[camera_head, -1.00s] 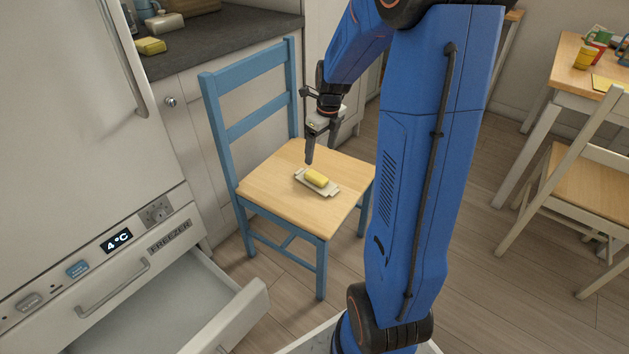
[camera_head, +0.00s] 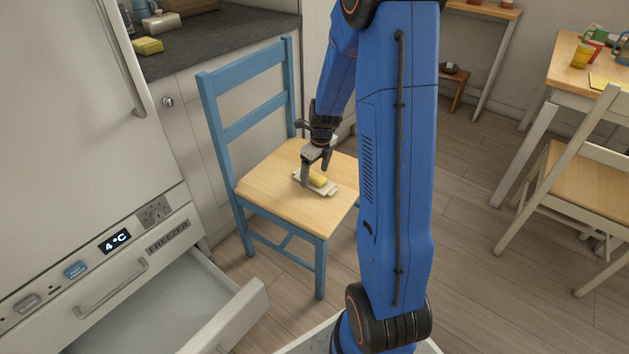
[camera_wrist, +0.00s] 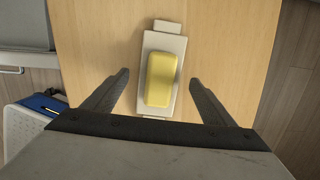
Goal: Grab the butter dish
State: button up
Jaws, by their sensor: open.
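The butter dish (camera_head: 329,190) is a pale, flat dish with small end handles, holding a yellow block of butter (camera_head: 317,180). It lies on the wooden seat of a blue chair (camera_head: 285,206). My gripper (camera_head: 316,177) is open just above the dish and hides part of it in the head view. In the wrist view the dish (camera_wrist: 164,42) lies lengthwise between the two spread fingers of my gripper (camera_wrist: 157,88), with seat showing on both sides. The near end of the dish is partly cut off by the gripper body.
The chair's blue backrest (camera_head: 250,122) stands behind the seat. An open freezer drawer (camera_head: 180,310) is at the lower left. A dark counter (camera_head: 205,40) with a yellow sponge-like item (camera_head: 148,46) is behind. A table and white chair (camera_head: 580,185) stand at the right.

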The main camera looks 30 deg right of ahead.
jog(key=shift+w+f, duration=0.1)
jog(key=shift+f, duration=0.55)
jog(key=shift+f, duration=0.25)
jog(key=shift+c, duration=0.3)
jog(key=c, duration=1.4)
jog(key=shift+o, duration=0.2)
jog(key=shift+r, duration=0.15)
